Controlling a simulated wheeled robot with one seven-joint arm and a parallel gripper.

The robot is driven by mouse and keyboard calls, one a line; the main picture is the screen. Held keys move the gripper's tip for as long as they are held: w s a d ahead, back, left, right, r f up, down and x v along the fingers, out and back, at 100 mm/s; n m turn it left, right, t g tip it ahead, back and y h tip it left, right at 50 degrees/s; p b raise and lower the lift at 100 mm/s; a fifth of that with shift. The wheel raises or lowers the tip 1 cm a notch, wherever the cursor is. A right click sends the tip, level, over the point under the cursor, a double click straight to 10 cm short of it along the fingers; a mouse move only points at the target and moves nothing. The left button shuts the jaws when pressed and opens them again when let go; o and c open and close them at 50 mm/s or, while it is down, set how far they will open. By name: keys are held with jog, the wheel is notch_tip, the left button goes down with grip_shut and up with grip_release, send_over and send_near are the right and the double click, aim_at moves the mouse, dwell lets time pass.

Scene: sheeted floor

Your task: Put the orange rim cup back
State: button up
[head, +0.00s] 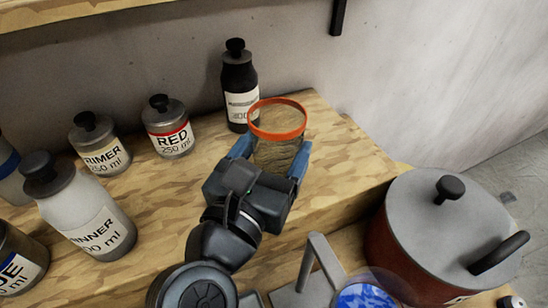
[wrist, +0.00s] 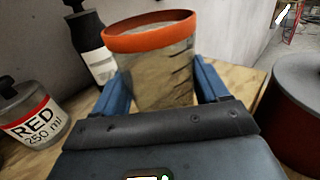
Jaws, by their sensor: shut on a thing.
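The orange rim cup (head: 277,121) is a clear cup with an orange rim, and it looks upright. In the head view it is at the right part of the wooden shelf, in front of the black bottle. My gripper (head: 270,157) is shut on the cup, with one blue finger on each side of it. The wrist view shows the cup (wrist: 155,60) between the two blue fingers of my gripper (wrist: 163,88). The lower part of the cup is hidden by my gripper, so I cannot tell if it touches the shelf.
A black bottle (head: 239,84) stands just behind the cup. The RED can (head: 168,127), PRIMER can (head: 99,143) and THINNER bottle (head: 80,209) stand to the left. A large dark red pot (head: 445,233) with a grey lid is at lower right. The shelf (head: 345,165) is bare right of the cup.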

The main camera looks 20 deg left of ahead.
jog(key=shift+f, duration=1.15)
jog(key=shift+f, duration=0.1)
jog(key=shift+f, duration=0.1)
jog(key=o, duration=1.1)
jog(key=shift+r, duration=0.3)
jog(key=s, duration=0.4)
jog(key=s+b, duration=0.1)
jog(key=s, duration=0.3)
jog(key=s+b, duration=0.1)
jog(key=s, duration=0.3)
jog(key=shift+d+f, duration=0.1)
jog(key=shift+d, duration=0.3)
